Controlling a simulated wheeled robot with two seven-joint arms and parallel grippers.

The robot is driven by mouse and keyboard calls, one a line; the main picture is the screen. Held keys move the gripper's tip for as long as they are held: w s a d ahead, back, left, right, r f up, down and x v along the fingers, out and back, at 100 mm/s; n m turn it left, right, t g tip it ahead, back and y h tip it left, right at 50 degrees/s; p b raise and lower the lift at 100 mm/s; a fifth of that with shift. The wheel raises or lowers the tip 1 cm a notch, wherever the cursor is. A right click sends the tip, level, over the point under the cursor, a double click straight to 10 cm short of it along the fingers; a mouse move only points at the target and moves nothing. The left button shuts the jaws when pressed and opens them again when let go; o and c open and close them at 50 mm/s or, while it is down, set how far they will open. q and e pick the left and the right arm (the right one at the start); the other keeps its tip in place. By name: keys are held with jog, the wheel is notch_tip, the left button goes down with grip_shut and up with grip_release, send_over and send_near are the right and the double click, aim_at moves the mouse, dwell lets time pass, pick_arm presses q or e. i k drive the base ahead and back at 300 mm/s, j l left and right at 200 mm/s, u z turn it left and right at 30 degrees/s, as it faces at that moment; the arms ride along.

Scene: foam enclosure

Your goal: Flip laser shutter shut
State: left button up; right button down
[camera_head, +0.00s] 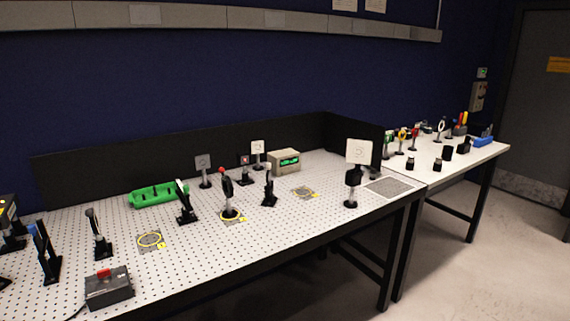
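I cannot tell for sure which device is the laser shutter. A black post-mounted device with a red tip (227,189) stands upright in a yellow ring on the perforated optical table (320,222); whether it is open or shut is too small to tell. A dark box with a red switch on top (109,288) sits at the table's front left edge. A black device with a yellow top (9,216) is cut off by the left picture edge. Neither of my grippers is in view.
Several optic mounts stand along the table, including a black one (185,202) and a white numbered card on a post (358,155). A green tray (157,195) and a display box (284,161) are behind. Black panels line the back. A second table (455,157) stands right.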

aim_at(32, 229)
jog(key=u, duration=1.45)
jog(key=i+l+u, duration=0.2)
jog(key=k+l, duration=0.05)
